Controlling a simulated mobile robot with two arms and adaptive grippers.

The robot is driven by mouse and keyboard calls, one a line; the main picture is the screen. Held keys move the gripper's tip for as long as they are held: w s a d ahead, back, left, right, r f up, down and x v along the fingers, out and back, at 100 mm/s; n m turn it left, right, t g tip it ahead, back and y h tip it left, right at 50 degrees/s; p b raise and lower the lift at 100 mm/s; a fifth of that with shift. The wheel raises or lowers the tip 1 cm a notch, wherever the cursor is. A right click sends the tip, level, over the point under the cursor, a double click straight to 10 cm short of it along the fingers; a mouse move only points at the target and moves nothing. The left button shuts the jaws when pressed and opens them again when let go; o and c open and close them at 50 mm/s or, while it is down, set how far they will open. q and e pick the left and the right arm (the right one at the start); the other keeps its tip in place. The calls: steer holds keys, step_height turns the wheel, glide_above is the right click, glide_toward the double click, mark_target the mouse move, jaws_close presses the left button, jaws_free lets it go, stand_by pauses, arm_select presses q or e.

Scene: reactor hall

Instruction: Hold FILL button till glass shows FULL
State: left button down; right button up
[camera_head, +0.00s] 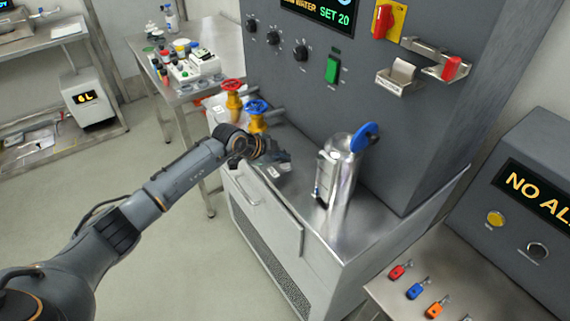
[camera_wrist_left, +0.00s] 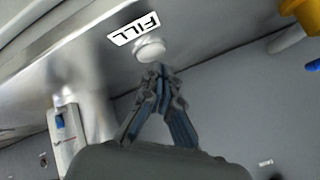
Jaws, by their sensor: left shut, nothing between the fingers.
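The white round FILL button (camera_wrist_left: 149,49) sits beside its white FILL label (camera_wrist_left: 134,28) on a metal surface in the left wrist view. My left gripper (camera_wrist_left: 158,70) is shut and empty, its fingertips right at the button's edge; I cannot tell whether they touch it. In the head view my left gripper (camera_head: 280,160) is over the steel counter, left of the shiny steel cylinder (camera_head: 345,190). The narrow sight glass (camera_head: 325,177) is on the cylinder's left side; its reading is too small to tell. It also shows in the left wrist view (camera_wrist_left: 64,138). My right gripper is out of view.
Red (camera_head: 232,86) and blue (camera_head: 257,106) valve wheels stand close behind my left gripper. A grey control panel (camera_head: 330,100) with knobs and a green switch rises behind the counter (camera_head: 375,235). A blue handle (camera_head: 364,136) tops the cylinder.

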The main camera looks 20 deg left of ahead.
arm_select(q)
steer(key=shift+f, duration=0.4)
stand_by(0.4)
steer(key=shift+f, duration=0.2)
stand_by(1.3)
stand_by(1.5)
stand_by(1.8)
steer(key=shift+r, duration=0.1)
stand_by(0.6)
steer(key=shift+r+p, duration=0.7)
steer(key=shift+p, duration=0.25)
